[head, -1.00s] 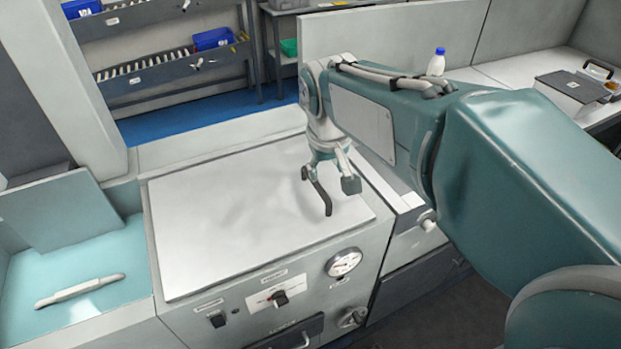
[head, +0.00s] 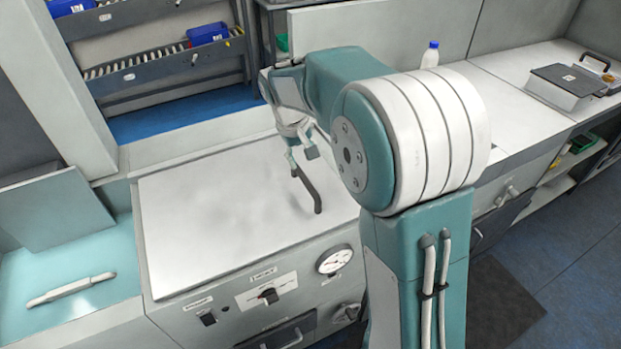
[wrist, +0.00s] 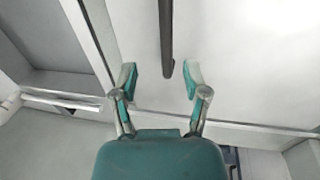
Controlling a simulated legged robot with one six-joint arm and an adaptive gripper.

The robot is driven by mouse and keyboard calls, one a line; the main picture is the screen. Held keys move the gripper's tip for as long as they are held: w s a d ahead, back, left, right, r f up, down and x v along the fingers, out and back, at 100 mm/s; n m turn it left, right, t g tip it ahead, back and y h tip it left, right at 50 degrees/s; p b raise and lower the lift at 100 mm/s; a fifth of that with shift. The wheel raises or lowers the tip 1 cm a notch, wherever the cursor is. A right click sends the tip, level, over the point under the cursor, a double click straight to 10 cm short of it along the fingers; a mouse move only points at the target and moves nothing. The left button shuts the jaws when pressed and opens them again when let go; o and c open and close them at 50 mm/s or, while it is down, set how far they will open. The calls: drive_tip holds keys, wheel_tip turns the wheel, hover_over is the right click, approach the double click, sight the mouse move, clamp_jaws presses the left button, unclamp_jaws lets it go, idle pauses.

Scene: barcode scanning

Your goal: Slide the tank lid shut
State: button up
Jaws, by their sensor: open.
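A broad white panel (head: 215,220), which looks like the tank lid, lies flat on top of a grey control cabinet. A dark bar (head: 306,190), which looks like its handle, stands out near the right side of the panel. My gripper (head: 302,160) is over the panel at the bar's far end, open, with its fingers apart. In the wrist view, the dark bar (wrist: 166,40) runs down from the top, and its near end lies around the gap between my fingertips (wrist: 160,80). I cannot tell whether the fingers touch the bar.
A gauge (head: 335,259) and a knob (head: 268,296) are on the cabinet front. At left is a teal surface (head: 95,235) with a white rod (head: 71,289) on it. A white bottle (head: 430,55) and a dark-lidded box (head: 566,86) stand on the counters behind.

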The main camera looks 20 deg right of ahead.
sight(308, 181)
wheel_tip(308, 181, down, 7)
drive_tip(key=shift+w, duration=0.1)
drive_tip(key=shift+d+f, duration=0.35)
drive_tip(key=shift+d, duration=0.15)
drive_tip(key=shift+a, duration=0.35)
clamp_jaws()
